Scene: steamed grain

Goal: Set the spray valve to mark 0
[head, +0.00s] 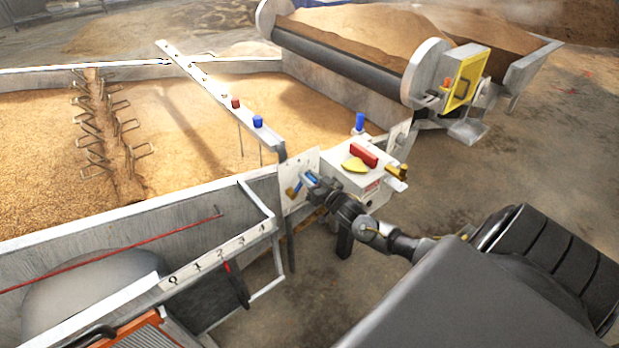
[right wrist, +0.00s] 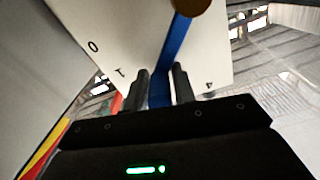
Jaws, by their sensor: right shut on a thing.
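The spray valve's white plate (head: 299,170) stands at the corner of the grain bed in the head view. Its blue lever (head: 309,179) runs from a brass hub (head: 292,191). My right gripper (head: 316,186) is shut on the lever. In the right wrist view, the blue lever (right wrist: 170,62) lies between the two fingers of my right gripper (right wrist: 160,88). The plate (right wrist: 125,35) there shows 0, 1 and what looks like 4. The lever lies past mark 1, away from 0. Marks between 1 and 4 are hidden. My left gripper is out of view.
A white box (head: 345,180) with a red bar (head: 363,154) and a yellow piece (head: 355,166) stands right beside the plate. A separate numbered scale (head: 215,255) is at front left. A roller (head: 340,68) and a yellow panel (head: 465,78) are behind.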

